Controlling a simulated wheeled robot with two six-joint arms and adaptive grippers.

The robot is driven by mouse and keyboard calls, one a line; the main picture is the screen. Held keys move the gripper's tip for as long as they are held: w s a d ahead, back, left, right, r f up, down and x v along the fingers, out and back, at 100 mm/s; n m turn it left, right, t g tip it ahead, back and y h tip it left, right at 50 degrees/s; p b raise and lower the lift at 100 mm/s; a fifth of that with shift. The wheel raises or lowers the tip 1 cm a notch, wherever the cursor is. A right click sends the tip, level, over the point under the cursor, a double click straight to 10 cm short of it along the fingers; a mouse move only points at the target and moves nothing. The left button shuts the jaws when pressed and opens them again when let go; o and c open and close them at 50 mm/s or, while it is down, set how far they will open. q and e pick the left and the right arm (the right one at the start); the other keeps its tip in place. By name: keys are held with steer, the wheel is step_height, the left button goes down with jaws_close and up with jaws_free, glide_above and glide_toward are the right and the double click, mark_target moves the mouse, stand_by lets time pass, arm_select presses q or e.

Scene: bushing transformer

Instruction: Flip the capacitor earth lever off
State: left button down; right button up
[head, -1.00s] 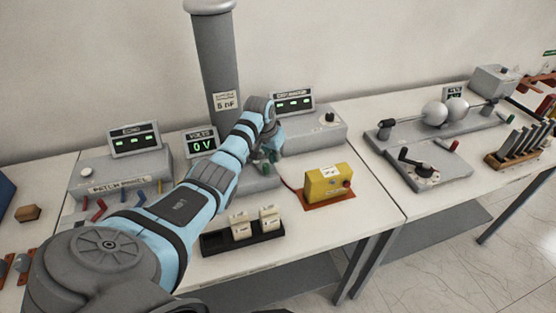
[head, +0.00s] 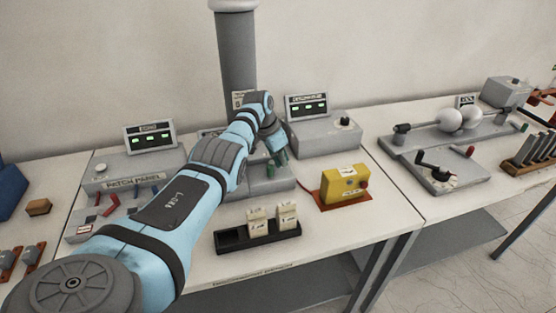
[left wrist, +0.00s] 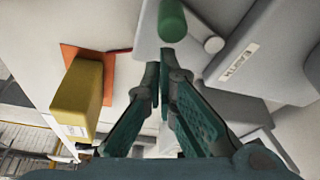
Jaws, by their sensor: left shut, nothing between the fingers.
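The grey capacitor column (head: 238,55) rises from a grey base (head: 262,186) at the back of the table. A green-ended lever (head: 270,168) stands on the base, partly hidden behind my arm. I take it for the earth lever. In the left wrist view, a green cylindrical grip (left wrist: 172,20) on a grey body lies just beyond my fingertips. My left gripper (head: 281,152) is beside the lever in the head view. In the left wrist view, my left gripper (left wrist: 160,62) is shut and empty, its tips apart from the green grip in the picture. My right gripper is not in view.
A yellow box (head: 344,184) on an orange plate stands right of the base. A black tray (head: 232,239) with cream blocks lies in front. A display unit (head: 325,135) stands behind, and a patch panel (head: 133,172) is at left.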

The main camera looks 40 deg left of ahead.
arm_select(q)
steer(key=shift+d+m, duration=0.1)
steer(key=shift+m, duration=0.5)
steer(key=shift+s+a, duration=0.3)
steer(key=shift+s, duration=0.3)
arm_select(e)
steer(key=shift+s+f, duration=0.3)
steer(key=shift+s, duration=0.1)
arm_select(q)
steer(key=shift+w+f+b, duration=0.1)
steer(key=shift+b, duration=0.25)
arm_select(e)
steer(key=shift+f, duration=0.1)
